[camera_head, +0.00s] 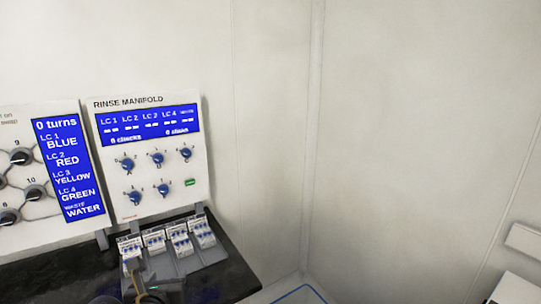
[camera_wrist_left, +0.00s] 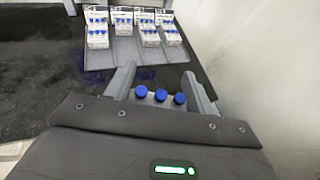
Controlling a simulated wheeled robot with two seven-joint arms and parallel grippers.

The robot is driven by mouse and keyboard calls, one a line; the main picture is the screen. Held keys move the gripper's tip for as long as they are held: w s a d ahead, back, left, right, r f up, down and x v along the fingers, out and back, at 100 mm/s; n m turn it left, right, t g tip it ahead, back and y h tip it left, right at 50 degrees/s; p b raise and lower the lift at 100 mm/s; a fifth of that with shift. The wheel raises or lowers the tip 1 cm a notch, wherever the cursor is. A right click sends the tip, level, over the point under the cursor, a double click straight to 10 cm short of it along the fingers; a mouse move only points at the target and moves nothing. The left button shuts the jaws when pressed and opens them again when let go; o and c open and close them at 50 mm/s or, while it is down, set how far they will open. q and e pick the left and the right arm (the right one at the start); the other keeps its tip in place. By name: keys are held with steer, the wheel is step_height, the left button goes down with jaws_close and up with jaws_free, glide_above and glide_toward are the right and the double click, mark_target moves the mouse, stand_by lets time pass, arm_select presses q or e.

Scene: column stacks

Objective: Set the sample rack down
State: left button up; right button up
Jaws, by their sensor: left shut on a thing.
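My left gripper (camera_wrist_left: 161,88) is shut on a sample rack (camera_wrist_left: 160,98), of which three blue caps in a row show between the fingers. The rack's lower part is hidden by the gripper body. In the head view, part of my left gripper (camera_head: 140,286) shows small at the bottom edge, and the held rack cannot be made out clearly. Beyond the fingers, a grey tray (camera_wrist_left: 125,55) holds several white racks with blue caps, one of them at its right end (camera_wrist_left: 171,36). The tray also shows in the head view (camera_head: 190,265). The right gripper is not in view.
The tray stands on a black bench top (camera_head: 235,274). Behind it is the rinse manifold panel (camera_head: 150,160) with knobs and a blue screen; a second panel (camera_head: 40,170) stands left. A blue-edged bin (camera_head: 300,294) is lower right. The bench right of the tray is bare.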

arm_select(q)
steer(key=w+d+r+m+h+b, duration=0.1)
steer(key=w+d+r+m+h, duration=0.2)
steer(key=r, duration=0.4)
steer(key=shift+w+d+r+t+h, duration=0.35)
steer(key=shift+w+d, duration=0.45)
steer(key=shift+d, duration=0.55)
